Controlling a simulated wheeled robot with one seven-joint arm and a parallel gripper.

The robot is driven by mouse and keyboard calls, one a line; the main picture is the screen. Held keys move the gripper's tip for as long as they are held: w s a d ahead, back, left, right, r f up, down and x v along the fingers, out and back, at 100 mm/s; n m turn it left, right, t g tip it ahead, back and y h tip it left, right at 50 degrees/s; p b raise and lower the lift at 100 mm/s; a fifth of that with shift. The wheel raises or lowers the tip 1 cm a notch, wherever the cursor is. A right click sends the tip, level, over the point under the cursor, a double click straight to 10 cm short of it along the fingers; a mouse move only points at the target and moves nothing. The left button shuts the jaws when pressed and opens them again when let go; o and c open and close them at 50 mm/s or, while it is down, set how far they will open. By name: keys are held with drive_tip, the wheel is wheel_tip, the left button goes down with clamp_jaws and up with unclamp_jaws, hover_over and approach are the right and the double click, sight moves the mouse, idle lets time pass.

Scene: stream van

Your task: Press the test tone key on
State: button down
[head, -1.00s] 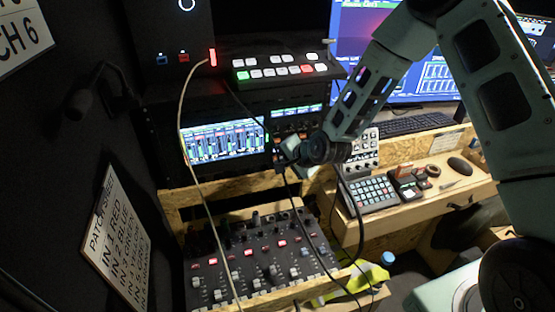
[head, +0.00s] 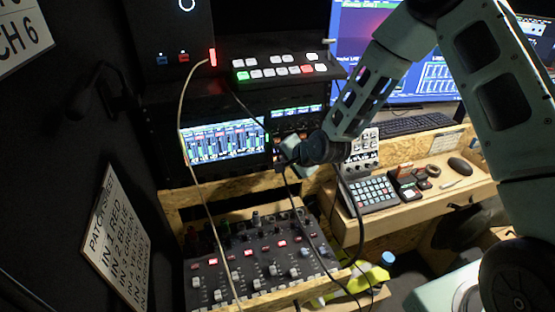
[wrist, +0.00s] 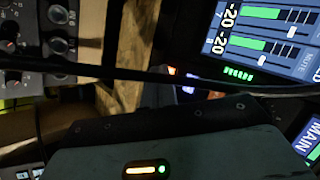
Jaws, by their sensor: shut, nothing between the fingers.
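My gripper (head: 284,152) is small and partly hidden in the head view, in front of the rack below the small upper screen (head: 297,111). It is shut and empty. Its body fills the bottom of the wrist view, with an orange and a green light on it. Small orange and bluish-white lights (wrist: 188,90) show just past its edge there; I cannot tell what they belong to. I cannot make out which key is the test tone key. A gap or contact between the fingertips and the rack cannot be judged.
A mixer (head: 262,262) with red-lit keys lies below. A level-meter screen (head: 222,142) is at left and a switcher (head: 284,69) above. A keypad (head: 368,193) sits on the right desk. Dark cables (head: 290,195) hang by my gripper; a pale cable (head: 190,120) hangs left.

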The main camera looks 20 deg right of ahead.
drive_tip(key=shift+s, duration=0.6)
drive_tip(key=shift+s, duration=0.1)
drive_tip(key=shift+s+b, duration=0.35)
drive_tip(key=shift+s, duration=2.55)
drive_tip(key=shift+a+r, duration=0.1)
drive_tip(key=s+a+r+n+g, duration=0.25)
drive_tip(key=s+r+n, duration=0.2)
drive_tip(key=s, duration=0.25)
drive_tip(key=s+a+r+n+g+h, duration=0.1)
drive_tip(key=s+a+r+n+g, duration=0.15)
drive_tip(key=s+n, duration=0.35)
drive_tip(key=s+a+r+n+g, duration=0.2)
drive_tip(key=s+a+r+n, duration=0.2)
drive_tip(key=s, duration=0.3)
drive_tip(key=s+d+r+n+g+h, duration=0.2)
drive_tip(key=s+r+n, duration=0.2)
drive_tip(key=s, duration=0.6)
drive_tip(key=shift+s+d+r, duration=0.15)
drive_tip(key=shift+s, duration=0.1)
